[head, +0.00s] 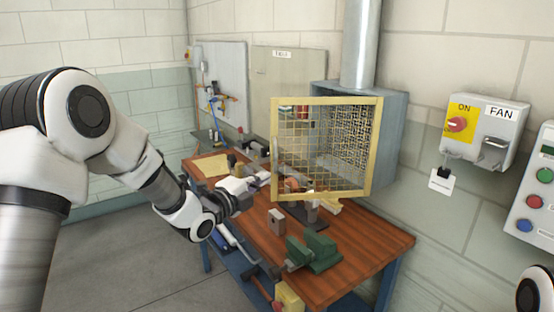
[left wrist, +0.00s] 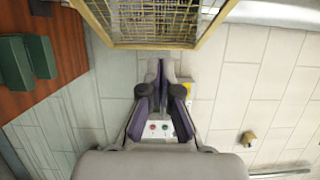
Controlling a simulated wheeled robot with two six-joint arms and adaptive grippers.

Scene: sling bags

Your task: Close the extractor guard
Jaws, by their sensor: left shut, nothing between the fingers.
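The extractor guard is a yellow-framed wire mesh panel (head: 320,196) that stands open, swung out in front of the blue-grey extractor hood (head: 392,130) over the workbench. My left gripper (head: 264,178) is shut and empty, with its fingertips close to the guard's left frame bar. In the left wrist view the shut fingertips (left wrist: 162,66) lie just by a bar of the guard's frame (left wrist: 160,44); I cannot tell whether they touch. My right gripper is not in view.
The wooden workbench (head: 370,245) carries a green vise (head: 316,252) and several small tools below the guard. A round duct (head: 360,45) rises from the hood. A fan switch box (head: 487,125) and a button panel (head: 536,200) are on the right wall. Open floor lies left of the bench.

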